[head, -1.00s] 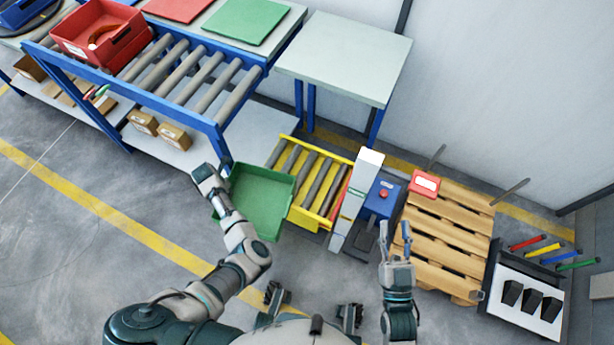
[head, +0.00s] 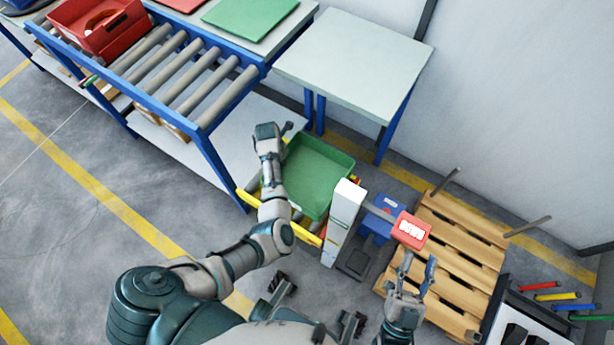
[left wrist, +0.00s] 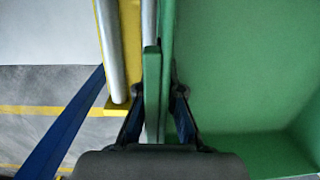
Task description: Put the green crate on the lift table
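The green crate (head: 318,178) is over the rollers of the yellow-framed lift table (head: 308,234), covering most of it. I cannot tell whether it rests fully on the rollers. My left gripper (head: 284,132) is at the crate's left far corner. In the left wrist view its fingers (left wrist: 158,95) stand on either side of a green rim (left wrist: 152,75), apparently shut on it. The crate's inside (left wrist: 245,70) fills the right of that view. My right gripper (head: 419,266) is open and empty, just below a red box with a white label (head: 411,231).
A white column (head: 343,222) and a blue unit (head: 378,228) stand right of the lift table. A wooden pallet (head: 462,262) lies further right. The blue-legged roller conveyor (head: 200,95) and a pale table (head: 355,62) are behind. Open floor lies left.

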